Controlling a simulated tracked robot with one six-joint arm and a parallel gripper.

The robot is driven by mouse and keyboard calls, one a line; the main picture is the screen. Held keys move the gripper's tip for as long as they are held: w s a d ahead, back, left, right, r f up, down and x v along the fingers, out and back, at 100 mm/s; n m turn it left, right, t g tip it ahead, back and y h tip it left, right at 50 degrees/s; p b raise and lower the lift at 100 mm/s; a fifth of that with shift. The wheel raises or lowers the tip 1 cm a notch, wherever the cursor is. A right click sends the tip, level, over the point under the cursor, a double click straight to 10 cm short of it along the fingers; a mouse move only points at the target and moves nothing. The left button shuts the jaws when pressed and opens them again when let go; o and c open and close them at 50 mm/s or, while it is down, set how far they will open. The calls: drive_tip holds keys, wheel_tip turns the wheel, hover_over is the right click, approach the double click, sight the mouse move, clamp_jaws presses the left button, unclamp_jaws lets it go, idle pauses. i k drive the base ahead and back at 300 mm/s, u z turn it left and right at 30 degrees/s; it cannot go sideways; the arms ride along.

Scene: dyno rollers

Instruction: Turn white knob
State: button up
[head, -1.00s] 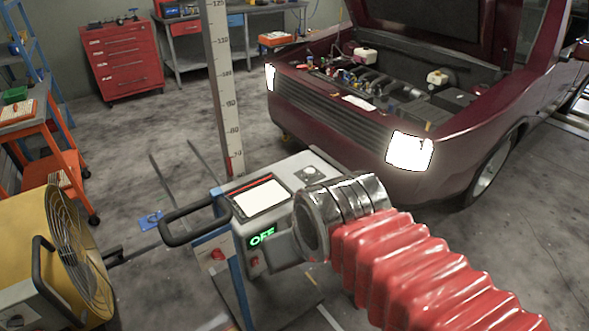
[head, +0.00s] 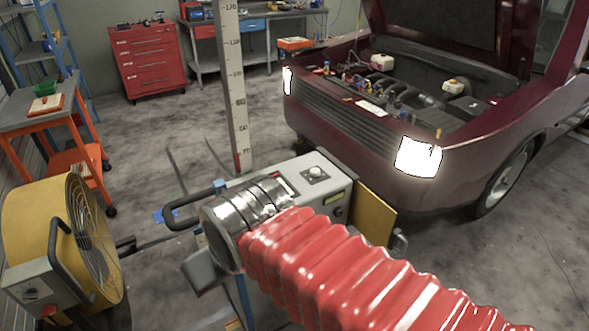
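My arm, in a red ribbed sleeve with a silver-taped cuff, reaches across the front of the box. My gripper (head: 204,273) shows only as a grey part beyond the cuff, left of and in front of the box, apart from the knob. Whether its fingers are open or shut cannot be seen. The cuff and sleeve hide much of the box's screen and its front.
A yellow fan (head: 62,235) stands at the left. A dark handle (head: 195,208) juts left from the box. A maroon car (head: 345,130) with its hood raised stands behind, and a tall measuring post (head: 235,100) rises behind the box. Grey floor is open at the right.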

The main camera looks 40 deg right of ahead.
sight(314, 172)
drive_tip(key=u, duration=1.6)
drive_tip(key=k, duration=0.9)
drive_tip(key=z, duration=1.85)
